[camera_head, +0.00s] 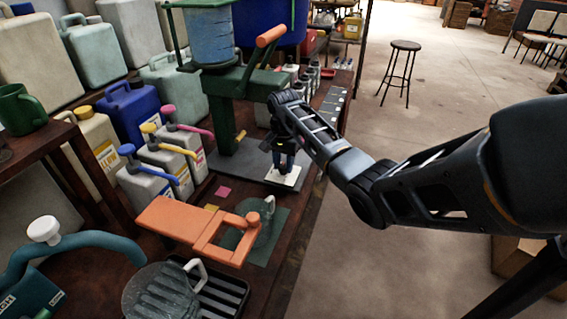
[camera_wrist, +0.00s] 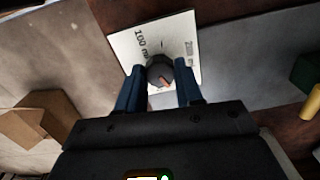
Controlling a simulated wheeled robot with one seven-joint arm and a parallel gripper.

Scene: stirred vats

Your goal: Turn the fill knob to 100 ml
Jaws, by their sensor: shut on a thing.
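My gripper (camera_wrist: 160,88) is shut on the knob, with a blue finger on each side. In the head view, my gripper (camera_head: 284,160) points down over the white plate (camera_head: 290,179) and hides the knob.
A green press (camera_head: 232,90) with an orange handle (camera_head: 271,36) stands left of my gripper. An orange clamp-like tool (camera_head: 205,228) lies nearer on the bench. Several jugs (camera_head: 132,118) and pump bottles (camera_head: 168,160) line the left. The floor right of the bench is open around a stool (camera_head: 401,70).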

